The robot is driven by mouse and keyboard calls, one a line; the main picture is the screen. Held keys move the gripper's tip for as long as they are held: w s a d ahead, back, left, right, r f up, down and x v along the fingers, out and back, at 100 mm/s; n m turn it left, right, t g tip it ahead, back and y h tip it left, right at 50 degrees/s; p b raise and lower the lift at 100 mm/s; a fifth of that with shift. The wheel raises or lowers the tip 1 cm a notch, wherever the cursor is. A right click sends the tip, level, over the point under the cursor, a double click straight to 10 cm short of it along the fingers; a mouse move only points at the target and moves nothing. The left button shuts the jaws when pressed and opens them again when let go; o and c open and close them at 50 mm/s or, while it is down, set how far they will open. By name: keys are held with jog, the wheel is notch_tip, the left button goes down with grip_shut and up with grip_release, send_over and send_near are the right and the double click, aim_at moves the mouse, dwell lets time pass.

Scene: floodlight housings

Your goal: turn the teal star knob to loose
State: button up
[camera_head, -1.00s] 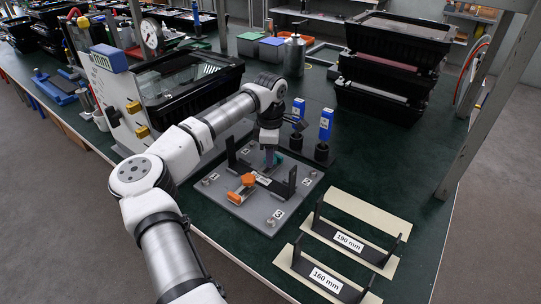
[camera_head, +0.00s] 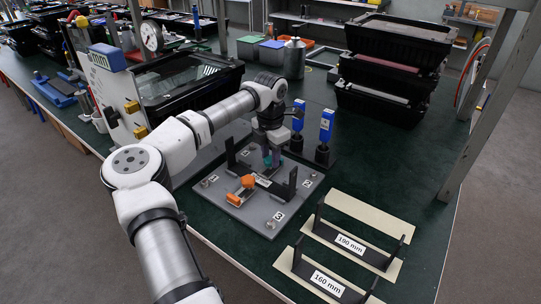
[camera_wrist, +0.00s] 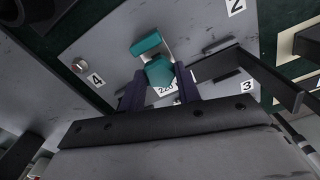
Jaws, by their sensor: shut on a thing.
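The teal star knob (camera_wrist: 159,71) shows in the wrist view between my gripper's two dark fingers (camera_wrist: 160,92), with a teal block (camera_wrist: 146,44) beside it on a pale bar. My gripper is shut on the knob. In the head view my gripper (camera_head: 271,158) points down over the grey numbered plate (camera_head: 262,216), and only a little teal shows around the fingers. An orange clamp (camera_head: 241,190) sits on the near part of the plate. A black bracket (camera_head: 283,187) with a white label stands across the plate; in the wrist view the label reads 220.
Two black brackets labelled 190 mm (camera_head: 350,243) and 160 mm (camera_head: 327,282) lie on pale strips at the front right. Two blue-topped tools (camera_head: 326,125) stand close behind my gripper. Black crates (camera_head: 385,105) are stacked at the back right. Green table is clear between.

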aim_at(270, 159)
jog(key=shift+a, duration=0.1)
dwell(0.5)
jog(key=o, duration=1)
jog(key=shift+r, duration=0.15)
notch_tip(270, 159, up, 14)
jog(key=shift+f+b, duration=0.2)
jog(key=shift+b, duration=0.4)
